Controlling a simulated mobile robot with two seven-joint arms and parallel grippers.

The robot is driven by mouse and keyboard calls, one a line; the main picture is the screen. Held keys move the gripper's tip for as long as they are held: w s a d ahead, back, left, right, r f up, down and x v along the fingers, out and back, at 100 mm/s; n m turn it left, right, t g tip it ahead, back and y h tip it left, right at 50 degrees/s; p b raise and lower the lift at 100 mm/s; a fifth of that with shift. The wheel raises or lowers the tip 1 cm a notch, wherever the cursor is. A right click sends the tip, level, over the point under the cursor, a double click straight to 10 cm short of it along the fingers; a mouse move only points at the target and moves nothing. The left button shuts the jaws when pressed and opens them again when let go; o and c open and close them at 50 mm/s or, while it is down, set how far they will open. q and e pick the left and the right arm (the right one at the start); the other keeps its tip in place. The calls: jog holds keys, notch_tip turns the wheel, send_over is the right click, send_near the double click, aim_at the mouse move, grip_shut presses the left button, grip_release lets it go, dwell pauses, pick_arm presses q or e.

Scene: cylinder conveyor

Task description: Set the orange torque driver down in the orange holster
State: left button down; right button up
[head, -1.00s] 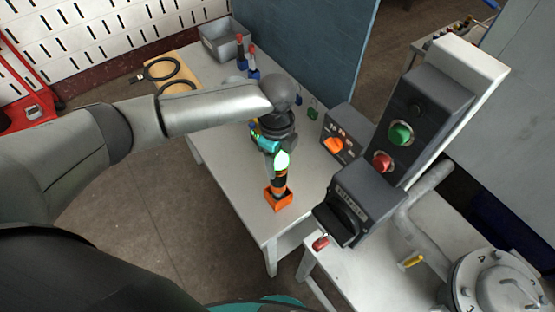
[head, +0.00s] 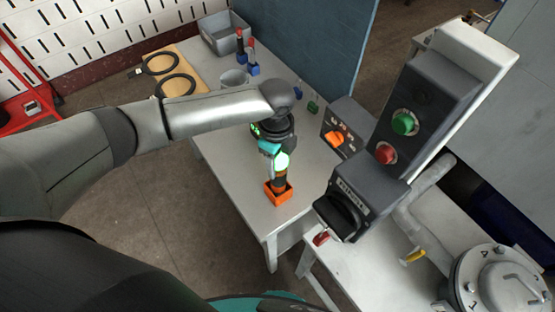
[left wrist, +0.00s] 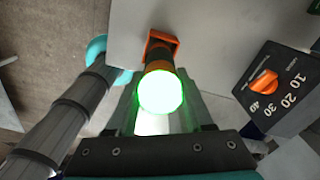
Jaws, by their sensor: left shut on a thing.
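The orange torque driver (head: 279,183) is dark with orange bands and has a bright green glowing top. It stands about upright, with its lower end inside the orange holster (head: 279,197) near the front edge of the white table. My left gripper (head: 276,165) is shut around the driver's upper part from above. In the left wrist view, the driver's green top (left wrist: 160,92) sits between the fingers, and the holster (left wrist: 174,41) shows beyond it. Whether the driver touches the holster's bottom is hidden. My right gripper is not in view.
A grey box with an orange dial (head: 338,137) stands right of the driver. A button panel (head: 405,115) rises further right.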

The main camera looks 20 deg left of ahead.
pick_arm(q)
jog(key=shift+c, duration=1)
grip_release()
